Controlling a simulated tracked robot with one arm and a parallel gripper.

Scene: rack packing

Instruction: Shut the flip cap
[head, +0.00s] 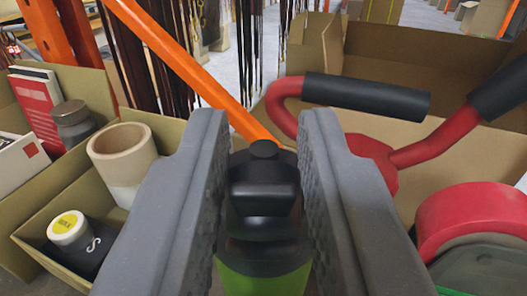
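A bottle with a black top (265,195) and a green body (265,281) stands between the two grey fingers of my gripper (264,150) in the head view. A rounded black knob sits at the far side of the top, with a wider black block on the near side. I cannot tell from this angle whether the flip cap is fully shut. The fingers are apart, one on each side of the bottle, and the bottle nearly fills the gap. Whether they press on it does not show. The lower part of the bottle is out of the picture.
At left, cardboard boxes hold a cream roll (122,152), a dark jar with a yellow lid (78,240), a grey jar (73,124) and a red book (38,106). At right are a red tool with black grips (366,96) and a red roll (472,213). An orange bar (185,62) crosses behind.

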